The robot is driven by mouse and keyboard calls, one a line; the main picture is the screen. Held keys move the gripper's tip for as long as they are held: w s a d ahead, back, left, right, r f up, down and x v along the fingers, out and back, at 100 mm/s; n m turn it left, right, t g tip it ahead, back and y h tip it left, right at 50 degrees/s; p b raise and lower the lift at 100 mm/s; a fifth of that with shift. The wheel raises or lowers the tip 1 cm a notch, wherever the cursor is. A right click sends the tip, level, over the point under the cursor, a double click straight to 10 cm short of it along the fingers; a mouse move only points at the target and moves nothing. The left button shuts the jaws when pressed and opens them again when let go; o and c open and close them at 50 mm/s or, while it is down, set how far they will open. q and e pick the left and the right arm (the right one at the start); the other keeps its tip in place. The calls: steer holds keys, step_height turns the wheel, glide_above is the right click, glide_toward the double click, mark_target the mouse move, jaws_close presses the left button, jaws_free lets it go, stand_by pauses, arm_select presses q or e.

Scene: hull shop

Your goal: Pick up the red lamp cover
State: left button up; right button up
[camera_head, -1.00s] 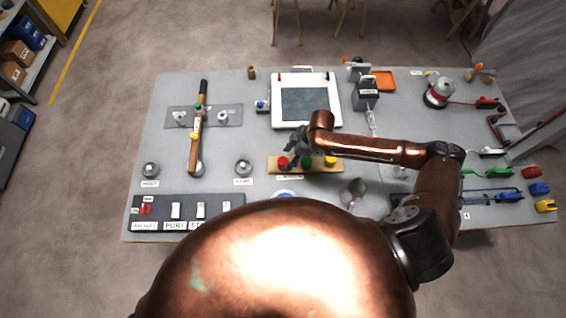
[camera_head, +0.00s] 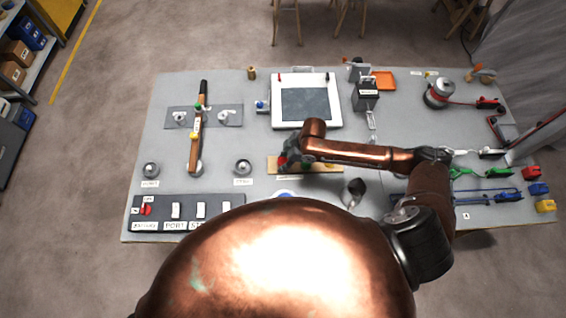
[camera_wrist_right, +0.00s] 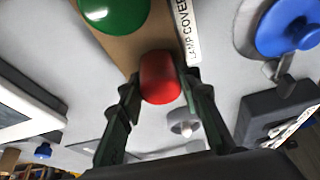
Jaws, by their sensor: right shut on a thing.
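The red lamp cover (camera_wrist_right: 160,78) sits between the fingers of my right gripper (camera_wrist_right: 160,92) in the right wrist view, at the end of the wooden strip (camera_wrist_right: 130,48). The right gripper is shut on it. In the head view the cover (camera_head: 282,160) shows only in part beside my right gripper (camera_head: 287,163), at the strip's left end. I cannot tell whether it still touches the strip. The green lamp cover (camera_wrist_right: 112,14) is on the strip beside it. My left gripper is not in view.
A label reading LAMP COVER (camera_wrist_right: 187,30) runs along the strip. A switch panel (camera_head: 158,222) lies at the front left. A white-framed screen (camera_head: 305,103) stands behind the strip. A wooden lever (camera_head: 195,150) stands left. Coloured cables lie at the right.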

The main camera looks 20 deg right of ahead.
mark_target(281, 161)
steer(key=shift+c, duration=0.9)
steer(key=shift+r, duration=0.1)
steer(key=shift+r, duration=0.25)
step_height(281, 161, up, 2)
steer(key=shift+w+r, duration=0.1)
steer(key=shift+r, duration=0.05)
steer(key=s+a+r+p, duration=0.1)
steer(key=s+a+r, duration=0.1)
steer(key=s+r, duration=0.3)
steer(key=s+a+r+p, duration=0.1)
steer(key=s+a+r, duration=0.1)
steer(key=s+r, duration=0.3)
steer(key=shift+s+a, duration=0.4)
steer(key=shift+s, duration=1.3)
steer(key=shift+w, duration=0.1)
